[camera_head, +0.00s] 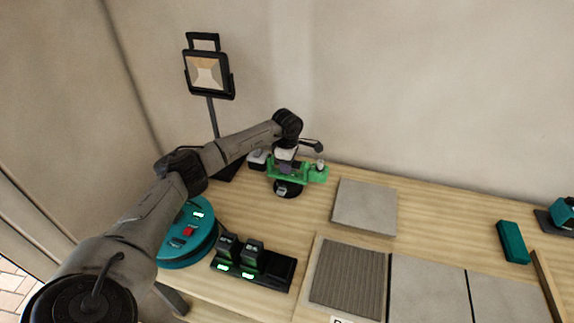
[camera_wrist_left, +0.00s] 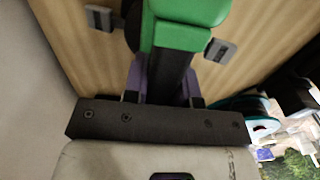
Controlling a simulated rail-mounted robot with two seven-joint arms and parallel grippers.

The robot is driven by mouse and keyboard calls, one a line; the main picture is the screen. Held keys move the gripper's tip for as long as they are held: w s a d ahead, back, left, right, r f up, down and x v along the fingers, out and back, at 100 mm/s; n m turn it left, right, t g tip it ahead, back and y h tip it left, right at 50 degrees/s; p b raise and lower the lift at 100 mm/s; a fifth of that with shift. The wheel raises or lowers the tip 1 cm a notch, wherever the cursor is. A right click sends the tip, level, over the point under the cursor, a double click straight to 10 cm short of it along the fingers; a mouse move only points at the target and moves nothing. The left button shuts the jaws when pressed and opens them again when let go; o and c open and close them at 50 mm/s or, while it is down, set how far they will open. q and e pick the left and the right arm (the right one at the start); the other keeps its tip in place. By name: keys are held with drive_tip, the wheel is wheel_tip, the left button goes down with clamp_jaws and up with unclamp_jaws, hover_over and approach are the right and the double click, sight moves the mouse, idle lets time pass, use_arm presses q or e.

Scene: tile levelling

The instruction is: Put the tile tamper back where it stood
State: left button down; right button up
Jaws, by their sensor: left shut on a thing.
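The tile tamper (camera_head: 316,174) is a green-bodied tool with a dark round base (camera_head: 290,190), at the back of the bench left of the grey tile. In the left wrist view its green body (camera_wrist_left: 184,35) and black grip (camera_wrist_left: 168,75) fill the top middle. My left gripper (camera_head: 286,168) is shut on the black grip from above, its purple fingers (camera_wrist_left: 164,88) on either side. I cannot tell whether the base touches the wood. My right gripper is not in view.
A work lamp (camera_head: 208,73) stands behind my left arm. A teal round device (camera_head: 188,248) and a charger with batteries (camera_head: 252,265) are in front. A loose grey tile (camera_head: 364,207), a ridged mortar bed (camera_head: 348,277), laid tiles (camera_head: 428,290) and a teal block (camera_head: 513,242) lie rightward.

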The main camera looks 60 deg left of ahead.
use_arm(q)
drive_tip(key=c, duration=1)
unclamp_jaws()
drive_tip(key=shift+r, duration=0.15)
drive_tip(key=shift+c, duration=0.2)
drive_tip(key=shift+o, duration=1)
drive_tip(key=shift+f, duration=0.2)
wheel_tip(320, 180, up, 14)
drive_tip(key=p, duration=0.3)
